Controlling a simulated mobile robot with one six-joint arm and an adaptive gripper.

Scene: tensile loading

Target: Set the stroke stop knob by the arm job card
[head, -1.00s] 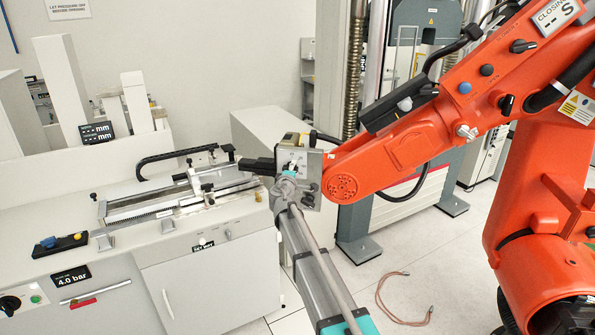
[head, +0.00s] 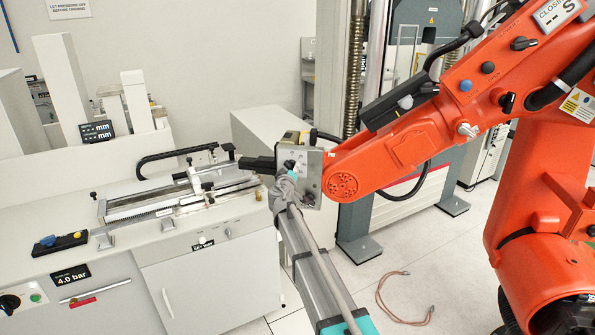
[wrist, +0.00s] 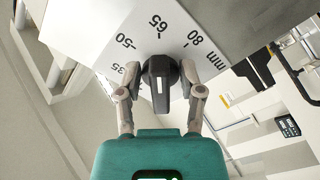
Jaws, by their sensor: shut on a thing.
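The stroke stop knob is black (wrist: 161,80), in the middle of the wrist view, on a white dial plate (wrist: 110,25) marked 35, 50, 65, 80 and mm. A small pale mark on the knob faces the 65 tick. My gripper (wrist: 161,76) has one finger on each side of the knob and is shut on it. In the head view my gripper (head: 287,184) is at the plate (head: 310,180) on the end of the orange arm (head: 400,145); its fingers are hard to make out there. I cannot identify a job card in view.
The orange arm fills the right side. A bench (head: 90,285) with a clamp rail (head: 150,210) stands left of my gripper. A grey testing frame (head: 360,252) stands behind the arm. A brown cable (head: 388,302) lies on the floor.

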